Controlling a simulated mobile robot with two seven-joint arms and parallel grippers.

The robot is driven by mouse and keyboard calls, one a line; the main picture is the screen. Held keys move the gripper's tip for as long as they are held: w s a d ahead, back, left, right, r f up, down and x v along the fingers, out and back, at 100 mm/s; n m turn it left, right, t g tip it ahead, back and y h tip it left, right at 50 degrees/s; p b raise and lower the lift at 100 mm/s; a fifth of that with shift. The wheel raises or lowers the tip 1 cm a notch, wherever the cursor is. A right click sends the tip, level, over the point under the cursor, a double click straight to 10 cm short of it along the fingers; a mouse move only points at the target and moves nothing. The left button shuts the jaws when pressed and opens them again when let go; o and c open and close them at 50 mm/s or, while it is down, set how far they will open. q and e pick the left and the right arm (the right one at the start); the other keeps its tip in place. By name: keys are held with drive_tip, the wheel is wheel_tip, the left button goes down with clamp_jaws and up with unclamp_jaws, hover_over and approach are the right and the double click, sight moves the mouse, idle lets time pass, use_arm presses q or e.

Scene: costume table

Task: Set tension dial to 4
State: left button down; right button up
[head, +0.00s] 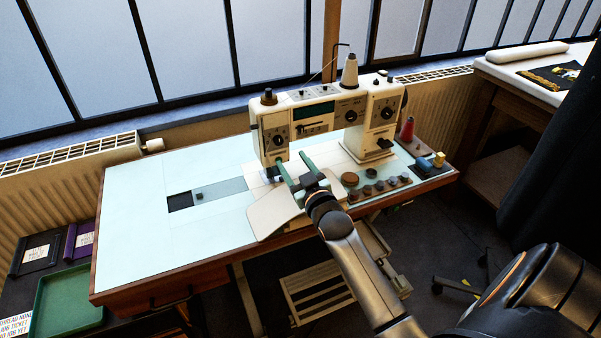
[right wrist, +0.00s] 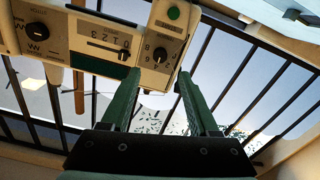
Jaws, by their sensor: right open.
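The cream sewing machine (head: 325,115) stands on the pale table. Its left head carries a dark round dial (head: 279,140) on the front. In the right wrist view a numbered dark dial (right wrist: 160,55) shows, seen at a turned angle; I cannot read its setting surely. My right gripper (head: 293,163) has green fingers spread apart and empty, in front of and slightly below the left head. In the right wrist view the open fingers (right wrist: 158,76) lie either side of the numbered dial in the picture, apparently short of it. My left gripper is not in view.
A slider scale (right wrist: 108,47) and another dial (right wrist: 37,32) are on the machine front. Bobbins or knobs (head: 375,187) and thread spools (head: 431,162) stand at the right. The table's left half (head: 140,210) is mostly clear. A green tray (head: 66,300) lies lower left.

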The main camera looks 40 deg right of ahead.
drive_tip(key=shift+v, duration=2.15)
